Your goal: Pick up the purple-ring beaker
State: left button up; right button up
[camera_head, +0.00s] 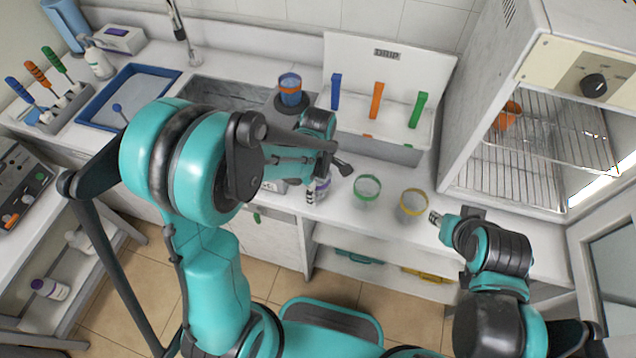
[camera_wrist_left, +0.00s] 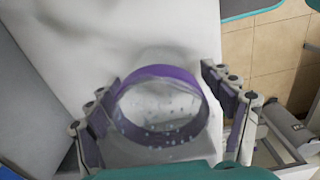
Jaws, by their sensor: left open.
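The purple-ring beaker (camera_wrist_left: 160,112) is clear glass with a purple band near its rim, and drops show inside it. In the left wrist view it stands upright between the two fingers of my left gripper (camera_wrist_left: 160,95). The fingers are spread on either side, with a gap visible at the right. In the head view my left gripper (camera_head: 332,168) is above the counter, and only a small purple and clear part of the beaker (camera_head: 319,188) shows below it. My right gripper (camera_head: 437,217) is near the counter's front edge; its finger opening is not clear.
A green-ring beaker (camera_head: 367,189) and a yellow-ring beaker (camera_head: 413,203) stand to the right. A white drip rack (camera_head: 345,70) with coloured pegs is behind. An open oven (camera_head: 545,145) holds an orange-ring beaker (camera_head: 507,116).

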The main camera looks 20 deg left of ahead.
pick_arm(q)
jog(key=c, duration=1.3)
jog(key=shift+r, duration=0.15)
